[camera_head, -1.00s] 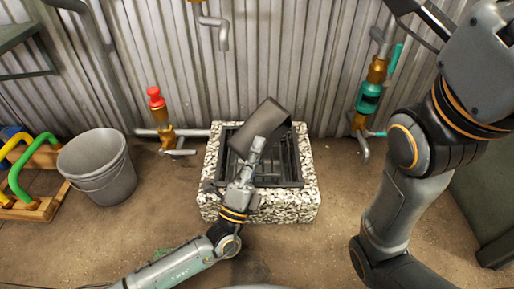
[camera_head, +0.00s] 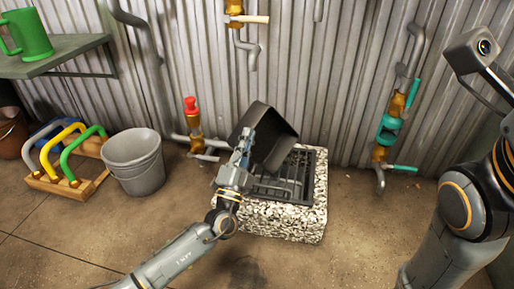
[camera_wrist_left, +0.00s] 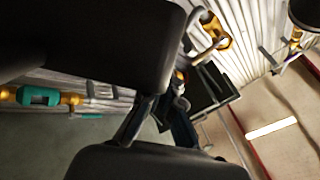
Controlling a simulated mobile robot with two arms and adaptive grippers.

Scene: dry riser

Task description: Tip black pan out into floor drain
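The black pan (camera_head: 277,136) is in the middle of the head view, above the back left part of the floor drain. It is steeply tilted, and I cannot tell whether anything is in it. The drain has a dark grate (camera_head: 294,181) inside a speckled stone curb (camera_head: 285,222). My left gripper (camera_head: 245,150) is shut on the near left side of the pan. In the left wrist view, large dark shapes in front hide much of the grip. My right arm stands at the right of the head view, and its fingertips do not show.
A grey bucket (camera_head: 135,165) and a wooden rack with coloured handles (camera_head: 65,168) stand to the left. A shelf (camera_head: 60,56) holds a green mug (camera_head: 24,34). A red-capped pipe (camera_head: 192,122) and a teal valve (camera_head: 388,130) stand by the corrugated wall. Front floor is clear.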

